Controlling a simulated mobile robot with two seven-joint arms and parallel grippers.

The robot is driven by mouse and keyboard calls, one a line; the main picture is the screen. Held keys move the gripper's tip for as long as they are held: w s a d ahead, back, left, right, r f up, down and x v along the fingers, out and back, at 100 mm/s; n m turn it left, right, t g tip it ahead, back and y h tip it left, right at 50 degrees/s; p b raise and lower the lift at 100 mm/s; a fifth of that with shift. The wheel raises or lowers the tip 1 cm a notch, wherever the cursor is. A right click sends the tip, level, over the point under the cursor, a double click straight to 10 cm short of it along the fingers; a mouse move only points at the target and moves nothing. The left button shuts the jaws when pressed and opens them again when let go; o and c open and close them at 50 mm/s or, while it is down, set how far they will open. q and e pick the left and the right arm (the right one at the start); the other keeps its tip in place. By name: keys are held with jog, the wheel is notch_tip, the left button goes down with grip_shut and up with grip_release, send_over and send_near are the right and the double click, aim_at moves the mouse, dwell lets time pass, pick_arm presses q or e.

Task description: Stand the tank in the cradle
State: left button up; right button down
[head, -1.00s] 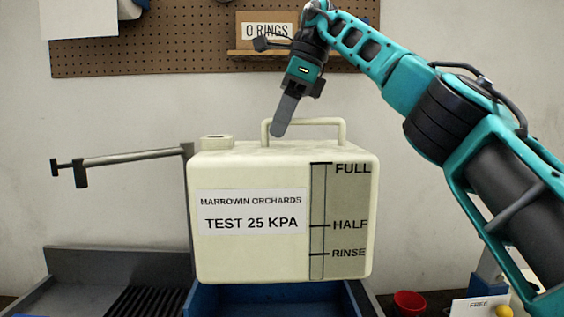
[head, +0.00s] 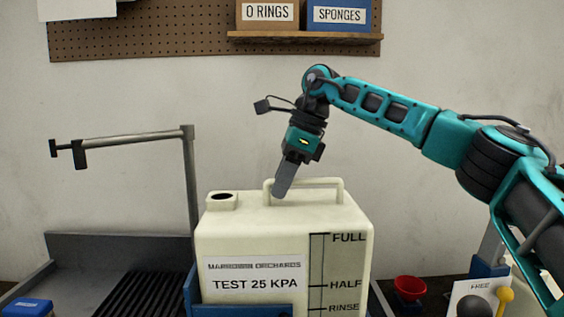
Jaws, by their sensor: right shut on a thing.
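The tank (head: 225,238) is a cream jug with a label, a level strip marked FULL, HALF and RINSE, an open filler neck and a top handle. It looks upright. My right gripper (head: 280,190) is shut on the tank's handle (head: 330,183) near its left end. The blue cradle (head: 250,311) shows at the bottom, with its front edge across the tank's lower part. The tank's base is hidden, so I cannot tell whether it rests on the cradle's floor. My left gripper is out of view.
A grey tray with black ribs (head: 150,292) and a bent metal pipe (head: 188,165) stand on the left. A shelf (head: 320,37) holds bins behind.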

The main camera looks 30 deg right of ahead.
aim_at(282, 205)
jog(key=shift+f, duration=2.2)
jog(key=c, duration=1.5)
grip_release()
jog(key=shift+f, duration=0.2)
jog(key=o, duration=0.4)
jog(key=shift+o, duration=0.2)
jog(key=shift+r, duration=0.1)
jog(key=v, duration=1.2)
jog(key=shift+a+p, duration=0.1)
jog(key=shift+p, duration=0.3)
